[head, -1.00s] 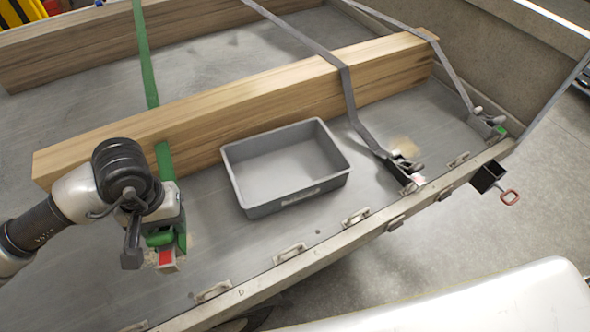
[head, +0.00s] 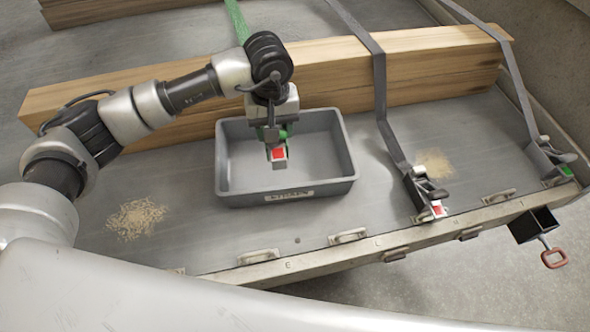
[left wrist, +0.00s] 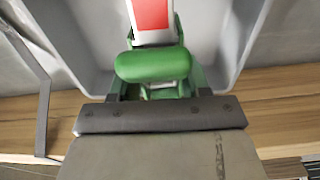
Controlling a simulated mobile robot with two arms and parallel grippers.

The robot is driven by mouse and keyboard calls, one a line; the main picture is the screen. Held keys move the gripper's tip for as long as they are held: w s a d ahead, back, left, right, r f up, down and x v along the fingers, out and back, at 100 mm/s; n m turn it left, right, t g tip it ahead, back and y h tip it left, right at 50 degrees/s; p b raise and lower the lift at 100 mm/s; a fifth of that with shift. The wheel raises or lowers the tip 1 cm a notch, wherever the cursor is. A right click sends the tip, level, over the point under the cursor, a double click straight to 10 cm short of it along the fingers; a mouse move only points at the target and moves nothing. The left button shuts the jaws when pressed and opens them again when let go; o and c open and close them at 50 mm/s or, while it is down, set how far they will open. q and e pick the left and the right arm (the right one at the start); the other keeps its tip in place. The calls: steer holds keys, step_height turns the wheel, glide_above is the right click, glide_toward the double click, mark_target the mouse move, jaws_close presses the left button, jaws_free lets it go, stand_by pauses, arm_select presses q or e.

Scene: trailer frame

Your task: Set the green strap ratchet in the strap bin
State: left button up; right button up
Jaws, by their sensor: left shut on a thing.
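The green strap ratchet (head: 279,152), with a red and white tag, is in my left gripper (head: 273,133), which is shut on it. In the head view it shows in front of the inside of the grey strap bin (head: 230,191). In the left wrist view the ratchet (left wrist: 153,66) fills the middle, with the bin's grey walls (left wrist: 229,40) on both sides. I cannot tell whether the ratchet touches the bin floor. The rest of the bin looks empty. My right gripper is not in view.
A long timber beam (head: 160,91) lies behind the bin. Grey straps with ratchets (head: 424,194) cross it on the right. The trailer's side rail (head: 300,263) with tie-down rings runs along the front. Wood shavings (head: 136,219) lie on the bare deck at left.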

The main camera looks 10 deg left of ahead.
mark_target(282, 126)
arm_select(q)
steer(key=shift+w+d+f+n, duration=0.4)
steer(key=shift+w+d+f, duration=0.3)
steer(key=shift+w+f, duration=0.25)
step_height(282, 126, down, 4)
steer(key=shift+f, duration=0.2)
step_height(282, 126, down, 4)
steer(key=shift+f, duration=0.15)
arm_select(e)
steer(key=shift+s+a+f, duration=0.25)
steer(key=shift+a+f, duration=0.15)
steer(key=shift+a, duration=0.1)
arm_select(q)
steer(key=shift+f, duration=0.1)
steer(key=shift+f, duration=0.1)
steer(key=o, duration=1.1)
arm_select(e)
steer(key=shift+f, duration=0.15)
